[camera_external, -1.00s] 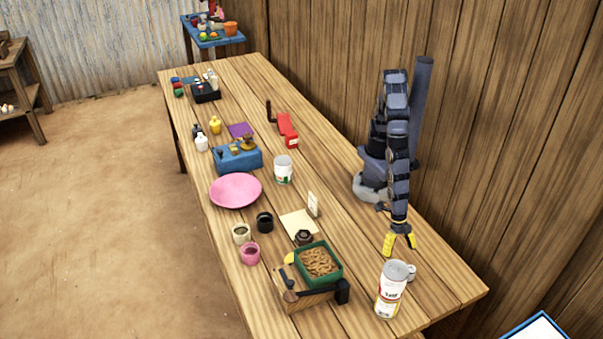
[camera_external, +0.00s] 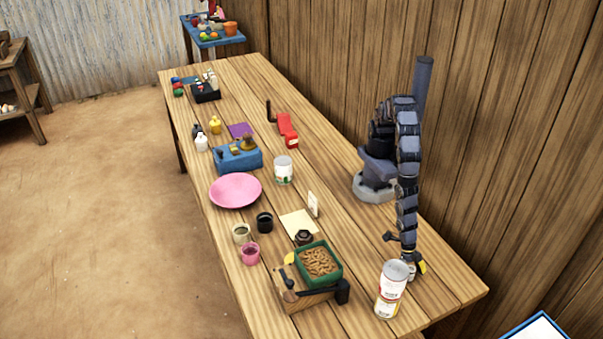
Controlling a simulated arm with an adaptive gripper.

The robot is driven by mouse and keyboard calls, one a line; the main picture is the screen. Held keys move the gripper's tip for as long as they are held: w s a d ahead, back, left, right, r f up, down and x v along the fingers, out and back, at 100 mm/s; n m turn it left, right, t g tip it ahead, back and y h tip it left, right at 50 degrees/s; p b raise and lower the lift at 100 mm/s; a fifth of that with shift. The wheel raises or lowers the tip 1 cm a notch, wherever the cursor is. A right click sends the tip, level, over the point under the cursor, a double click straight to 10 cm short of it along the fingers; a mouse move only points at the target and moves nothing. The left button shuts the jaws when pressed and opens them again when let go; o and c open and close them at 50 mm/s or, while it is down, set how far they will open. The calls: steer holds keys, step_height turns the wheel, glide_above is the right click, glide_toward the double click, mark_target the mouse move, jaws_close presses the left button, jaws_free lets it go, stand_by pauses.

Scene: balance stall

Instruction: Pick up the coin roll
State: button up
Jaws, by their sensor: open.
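A small pale grey cylinder (camera_external: 411,274), which looks like the coin roll, stands on the table just right of and behind a tall white can (camera_external: 391,290). It is small, and my gripper now partly covers it. My gripper (camera_external: 413,266) points down right over it, low above the table. One yellow finger (camera_external: 422,267) shows on its right side. The other finger is not clearly visible, and I cannot tell whether the fingers touch the cylinder. The jaws are open.
The tall can stands close to my gripper's left. Further left is a wooden box with a black handle (camera_external: 327,292) and a green tray (camera_external: 300,257) of brown pieces. A pink plate (camera_external: 235,191) lies further back. The table's right end (camera_external: 462,292) is clear.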

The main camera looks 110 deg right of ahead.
steer(key=shift+a+f, duration=0.1)
jaws_close()
